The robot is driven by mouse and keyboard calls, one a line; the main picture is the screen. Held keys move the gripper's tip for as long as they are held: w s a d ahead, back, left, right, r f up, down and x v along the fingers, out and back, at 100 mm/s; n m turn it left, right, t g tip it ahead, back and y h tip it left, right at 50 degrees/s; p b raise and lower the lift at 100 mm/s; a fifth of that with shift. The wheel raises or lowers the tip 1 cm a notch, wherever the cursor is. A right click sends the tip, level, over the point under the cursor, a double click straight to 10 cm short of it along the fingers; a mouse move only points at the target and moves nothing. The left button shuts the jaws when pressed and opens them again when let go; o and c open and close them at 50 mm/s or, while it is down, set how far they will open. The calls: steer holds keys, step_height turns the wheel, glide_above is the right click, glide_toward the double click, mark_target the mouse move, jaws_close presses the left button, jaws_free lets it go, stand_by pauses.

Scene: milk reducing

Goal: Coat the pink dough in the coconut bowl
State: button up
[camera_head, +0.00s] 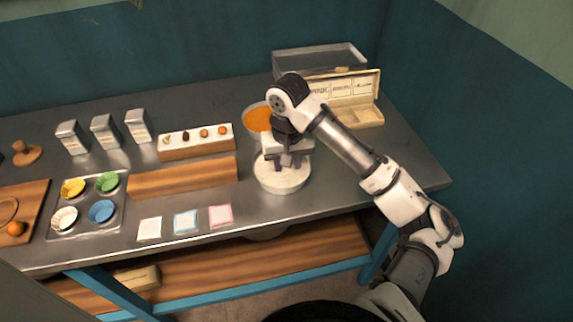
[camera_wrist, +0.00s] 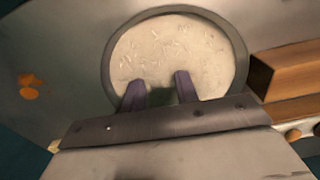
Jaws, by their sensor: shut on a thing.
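The coconut bowl (camera_head: 284,187) is a round, pale bowl near the table's front edge, filled with whitish flakes. It also shows in the wrist view (camera_wrist: 242,58). My gripper (camera_head: 288,163) points down over the bowl, its dark fingers at or just above the flakes. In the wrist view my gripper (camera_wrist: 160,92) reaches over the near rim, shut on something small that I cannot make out. The pink dough is not clearly visible in either view; the fingers and palm hide what is held.
An orange-filled bowl (camera_head: 257,117) stands just behind. To the left are a long wooden block (camera_head: 183,178), a tray of small treats (camera_head: 196,152) and a muffin tin (camera_head: 118,206) with coloured cups. An open box (camera_head: 366,117) and a clear bin (camera_head: 318,60) stand at the back right.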

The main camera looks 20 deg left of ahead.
steer(key=shift+w+a+p, duration=0.25)
steer(key=shift+p, duration=0.2)
steer(key=shift+s+a+p, duration=0.1)
steer(key=shift+a+p, duration=0.2)
steer(key=shift+p, duration=0.15)
steer(key=shift+s+a+p, duration=0.1)
steer(key=shift+s+p, duration=0.1)
steer(key=shift+p, duration=0.25)
steer(key=shift+s+p, duration=0.25)
steer(key=shift+p, duration=0.2)
steer(key=shift+s+d+p, duration=0.1)
steer(key=shift+d+p, duration=0.4)
steer(key=shift+p, duration=0.2)
steer(key=shift+w+d, duration=0.15)
steer(key=shift+w, duration=0.05)
steer(key=shift+w+p, duration=0.3)
steer(key=shift+p, duration=0.15)
steer(key=shift+w+a, duration=0.1)
steer(key=shift+a, duration=0.4)
steer(key=shift+s+a, duration=0.15)
steer(key=shift+s, duration=0.1)
